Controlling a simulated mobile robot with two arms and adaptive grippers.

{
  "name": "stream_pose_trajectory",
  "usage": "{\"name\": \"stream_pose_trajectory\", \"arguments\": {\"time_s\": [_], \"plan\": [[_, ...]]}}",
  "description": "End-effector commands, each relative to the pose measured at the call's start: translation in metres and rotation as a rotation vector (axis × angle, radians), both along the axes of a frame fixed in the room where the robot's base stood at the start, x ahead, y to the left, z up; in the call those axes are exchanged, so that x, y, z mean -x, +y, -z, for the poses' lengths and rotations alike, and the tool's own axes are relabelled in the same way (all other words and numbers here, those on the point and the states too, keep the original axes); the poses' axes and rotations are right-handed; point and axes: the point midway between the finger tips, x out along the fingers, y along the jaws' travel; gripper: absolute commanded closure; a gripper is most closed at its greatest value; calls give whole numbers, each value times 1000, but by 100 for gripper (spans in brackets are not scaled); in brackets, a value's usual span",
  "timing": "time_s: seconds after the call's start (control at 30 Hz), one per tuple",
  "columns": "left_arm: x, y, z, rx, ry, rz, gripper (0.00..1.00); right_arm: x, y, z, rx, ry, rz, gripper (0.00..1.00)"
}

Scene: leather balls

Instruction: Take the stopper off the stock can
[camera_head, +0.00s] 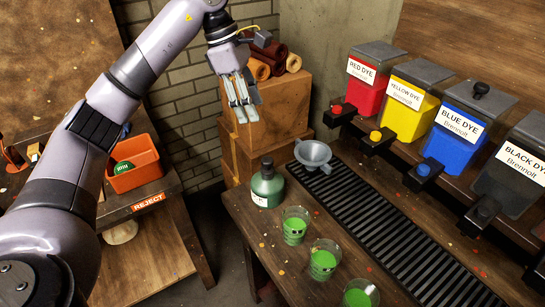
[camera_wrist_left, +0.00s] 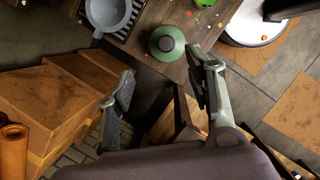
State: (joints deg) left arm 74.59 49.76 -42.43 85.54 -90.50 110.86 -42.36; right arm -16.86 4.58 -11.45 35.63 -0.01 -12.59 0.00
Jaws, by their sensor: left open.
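The stock can (camera_head: 266,190) is a dark green can with a pale label, upright near the far left corner of the bench. Its dark stopper (camera_head: 267,164) sits in the top. In the left wrist view the can (camera_wrist_left: 158,54) is seen from above, with the stopper (camera_wrist_left: 166,43) at its centre. My left gripper (camera_head: 243,110) is open and empty, hanging above and behind the can, apart from it. In the left wrist view the can lies just beyond and between the open fingertips (camera_wrist_left: 160,66). My right gripper is not in view.
A grey funnel (camera_head: 313,155) stands right of the can on the black drain grate (camera_head: 395,230). Several glasses of green liquid, including the nearest to the can (camera_head: 295,228), stand along the bench. Cardboard boxes (camera_head: 285,103) are stacked behind. Dye dispensers (camera_head: 406,105) line the right.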

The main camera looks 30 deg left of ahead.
Motion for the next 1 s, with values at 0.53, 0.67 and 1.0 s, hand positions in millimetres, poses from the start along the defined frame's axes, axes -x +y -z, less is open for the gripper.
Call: {"name": "stream_pose_trajectory", "arguments": {"time_s": [0.53, 0.67, 1.0], "plan": [[0, -8, 80, -50, 23, -8, 51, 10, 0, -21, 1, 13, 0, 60], [-1, -14, 100, -49, 22, -9, 51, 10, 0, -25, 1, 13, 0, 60], [1, -25, 127, -48, 24, -8, 51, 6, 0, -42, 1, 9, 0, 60]]}}
